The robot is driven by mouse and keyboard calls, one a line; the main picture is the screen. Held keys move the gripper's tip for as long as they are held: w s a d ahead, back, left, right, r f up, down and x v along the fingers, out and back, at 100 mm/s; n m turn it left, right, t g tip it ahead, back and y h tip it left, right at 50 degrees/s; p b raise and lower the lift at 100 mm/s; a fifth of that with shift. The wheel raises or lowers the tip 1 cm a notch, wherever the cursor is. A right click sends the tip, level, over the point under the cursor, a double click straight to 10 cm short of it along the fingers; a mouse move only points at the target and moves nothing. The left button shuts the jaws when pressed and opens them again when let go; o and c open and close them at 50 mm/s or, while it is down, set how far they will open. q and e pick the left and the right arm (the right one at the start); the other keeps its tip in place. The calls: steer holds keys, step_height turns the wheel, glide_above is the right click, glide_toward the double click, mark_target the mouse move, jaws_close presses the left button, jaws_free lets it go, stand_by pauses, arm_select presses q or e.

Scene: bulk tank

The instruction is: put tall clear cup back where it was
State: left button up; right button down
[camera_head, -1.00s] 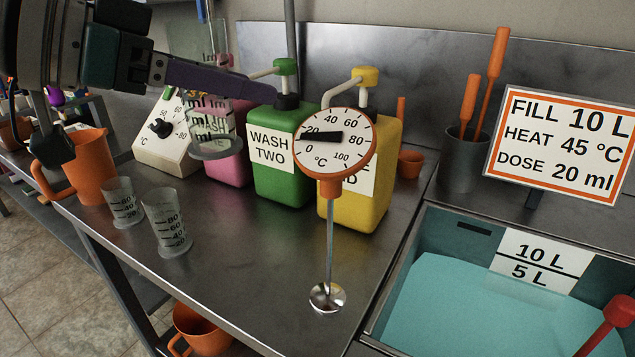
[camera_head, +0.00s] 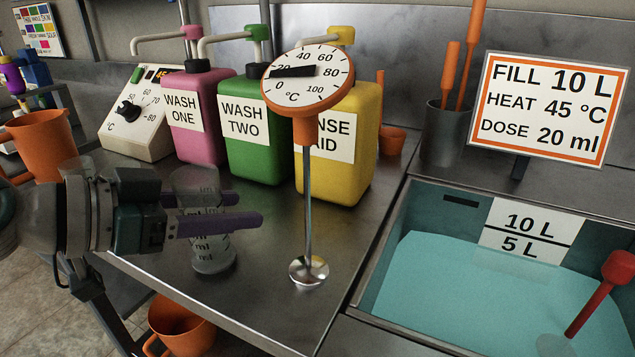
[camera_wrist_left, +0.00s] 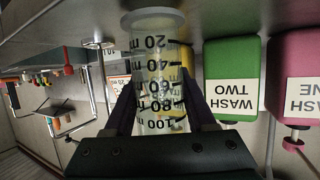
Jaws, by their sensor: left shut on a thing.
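My left gripper (camera_head: 248,208) reaches in from the left, its purple fingers shut on the tall clear cup (camera_head: 213,256). The cup is upright with black ml marks, low over the front of the steel counter. I cannot tell whether its base touches the counter. In the left wrist view, the cup (camera_wrist_left: 155,65) sits between both fingers, its base toward the counter. My right gripper is not in view.
A dial thermometer (camera_head: 307,82) stands right of the cup. Pink (camera_head: 190,140), green (camera_head: 258,160) and yellow (camera_head: 345,180) dispensers stand behind. A water-filled tank (camera_head: 470,290) is at right.

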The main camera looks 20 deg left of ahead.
arm_select(q)
steer(key=shift+f, duration=0.3)
steer(key=shift+f, duration=0.15)
steer(key=o, duration=1.4)
steer(key=shift+c, duration=0.2)
steer(key=shift+s+a+r, duration=0.1)
steer(key=shift+r, duration=0.2)
steer(key=v, duration=1.1)
steer(key=s+d+f+n+g+y, duration=0.3)
steer(key=s+d+f+g+y, duration=0.3)
steer(key=s, duration=0.6)
steer(key=d+f+g+b, duration=0.1)
steer(key=d+f+g, duration=0.1)
steer(key=d+f, duration=0.1)
steer(key=shift+d+f+n, duration=0.3)
steer(key=shift+d+f, duration=0.05)
steer(key=shift+f, duration=0.4)
